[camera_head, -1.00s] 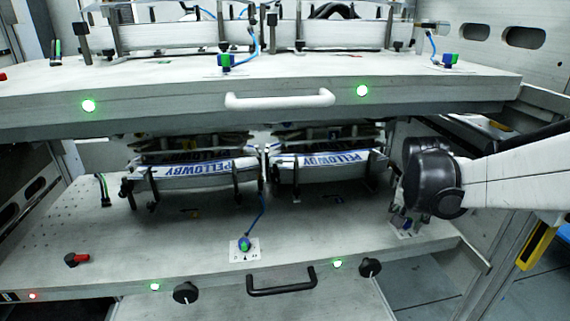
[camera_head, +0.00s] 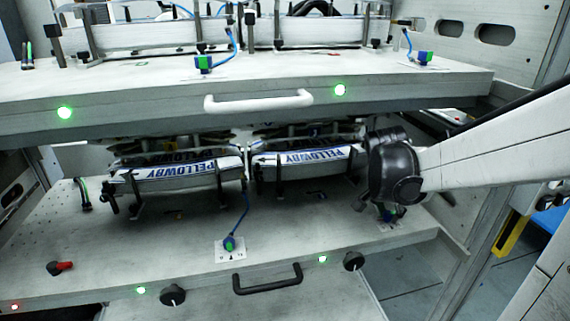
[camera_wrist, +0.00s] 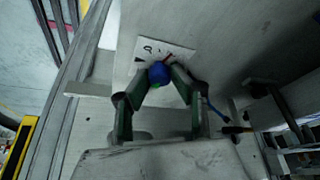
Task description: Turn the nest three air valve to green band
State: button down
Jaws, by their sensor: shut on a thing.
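In the wrist view, a blue valve knob (camera_wrist: 159,73) with a small green part sits on a white label plate (camera_wrist: 150,53) on the lower drawer. My gripper (camera_wrist: 158,78) is shut on it, one dark finger on each side. The plate carries dark marks, but I cannot read them. In the head view, my gripper (camera_head: 386,209) is over the lower drawer's right end, and my wrist hides most of this valve. Another blue and green valve (camera_head: 229,243) stands on its own plate in the middle of the same drawer.
Two nests with PELLOWBY label stacks (camera_head: 180,172) stand left of my arm. The upper drawer (camera_head: 400,95) hangs close above, with a white handle (camera_head: 258,102). A red-handled part (camera_head: 60,267) and a black handle (camera_head: 267,279) are at the lower drawer's front.

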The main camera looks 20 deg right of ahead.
jog(key=m+g, duration=0.1)
jog(key=m, duration=0.3)
jog(key=shift+w+g+p, duration=0.15)
jog(key=shift+g+p, duration=0.25)
jog(key=shift+m+g, duration=0.7)
jog(key=shift+m, duration=1.4)
jog(key=c, duration=1.5)
grip_release()
